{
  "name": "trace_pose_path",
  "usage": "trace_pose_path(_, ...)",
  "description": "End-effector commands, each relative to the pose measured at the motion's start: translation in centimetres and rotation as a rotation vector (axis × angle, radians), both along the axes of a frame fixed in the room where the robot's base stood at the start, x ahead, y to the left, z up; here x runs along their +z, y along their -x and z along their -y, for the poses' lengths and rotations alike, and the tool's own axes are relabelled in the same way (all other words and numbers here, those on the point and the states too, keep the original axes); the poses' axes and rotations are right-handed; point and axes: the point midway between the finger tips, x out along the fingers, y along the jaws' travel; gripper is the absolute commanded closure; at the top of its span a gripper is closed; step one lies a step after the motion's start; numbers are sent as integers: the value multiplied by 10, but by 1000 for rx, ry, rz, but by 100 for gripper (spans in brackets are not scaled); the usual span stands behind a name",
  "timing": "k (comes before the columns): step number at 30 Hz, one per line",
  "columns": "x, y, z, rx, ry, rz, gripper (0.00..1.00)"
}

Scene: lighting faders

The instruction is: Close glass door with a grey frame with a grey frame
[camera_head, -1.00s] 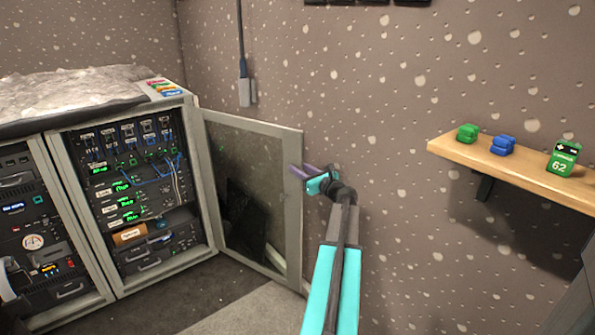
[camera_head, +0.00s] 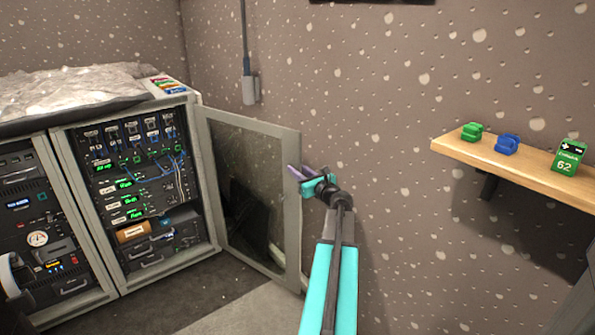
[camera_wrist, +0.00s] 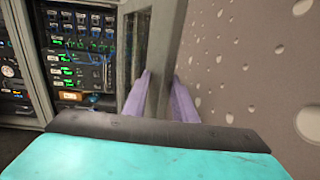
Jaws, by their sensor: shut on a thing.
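The glass door with a grey frame (camera_head: 293,215) stands wide open, swung out to the right from the rack cabinet (camera_head: 202,240). My gripper (camera_head: 292,174) is at the door's free edge. In the wrist view, one purple finger of my gripper (camera_wrist: 166,92) lies on each side of the grey door frame (camera_wrist: 164,55), and the jaws are shut on it. The fingertips are partly hidden by the frame. The cabinet's right bay, with its equipment and green displays, is uncovered.
A wooden shelf (camera_head: 515,172) on the right wall holds a green block (camera_head: 471,132), a blue block (camera_head: 507,144) and a green box marked 62 (camera_head: 567,158). The floor before the cabinet is clear.

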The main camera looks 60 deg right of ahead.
Motion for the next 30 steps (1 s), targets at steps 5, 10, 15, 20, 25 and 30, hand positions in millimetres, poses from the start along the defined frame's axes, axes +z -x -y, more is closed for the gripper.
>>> trace_pose_path(5, 1, -2, -12, -15, -1, 1, 95)
trace_pose_path(10, 1, -2, -21, -29, -1, 1, 95)
trace_pose_path(15, 1, -3, -30, -44, -1, 1, 95)
trace_pose_path(20, 1, -4, -38, -58, 0, 2, 95)
trace_pose_path(25, 1, -4, -43, -70, 0, 2, 95)
trace_pose_path(30, 1, -4, -42, -72, 0, 2, 95)
